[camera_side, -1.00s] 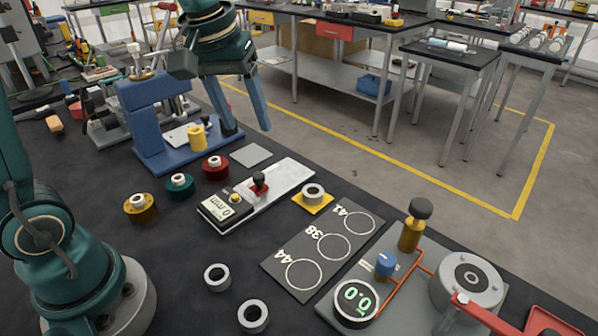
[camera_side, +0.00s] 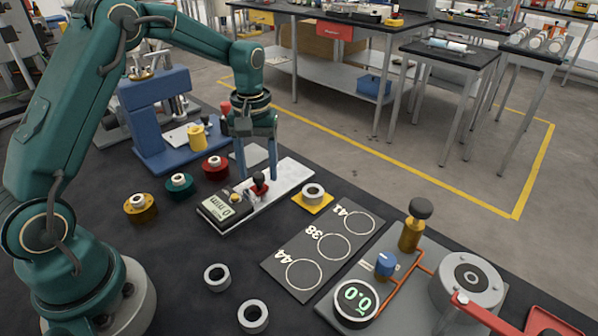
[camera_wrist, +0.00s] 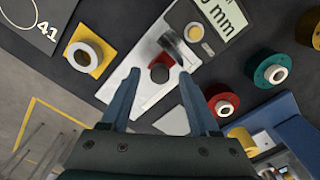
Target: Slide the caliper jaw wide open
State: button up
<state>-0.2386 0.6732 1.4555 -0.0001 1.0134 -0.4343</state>
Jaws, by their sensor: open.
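The caliper (camera_side: 270,195) lies flat on the dark table, a pale plate with a display at its near-left end. The display (camera_side: 224,207) appears to read 0 mm. A red slider with a dark knob (camera_side: 259,180) sits close to the display end; in the wrist view the knob (camera_wrist: 159,72) shows between my two fingers. My gripper (camera_side: 257,178) points down with its blue fingers apart, one on each side of the knob. In the wrist view my gripper (camera_wrist: 157,82) is open, with gaps visible between the fingers and the knob.
A grey ring on a yellow square (camera_side: 318,204) is right of the caliper. Red, green and yellow spools (camera_side: 179,184) stand to its left. A blue press (camera_side: 150,125) is behind. A marked dark board (camera_side: 330,245) and two loose rings (camera_side: 253,315) lie nearer the camera.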

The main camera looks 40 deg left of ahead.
jog(key=shift+f, duration=0.2)
grip_shut()
jog(key=shift+w, duration=3.35)
jog(key=shift+r, duration=0.1)
grip_release()
jog(key=shift+r, duration=2.5)
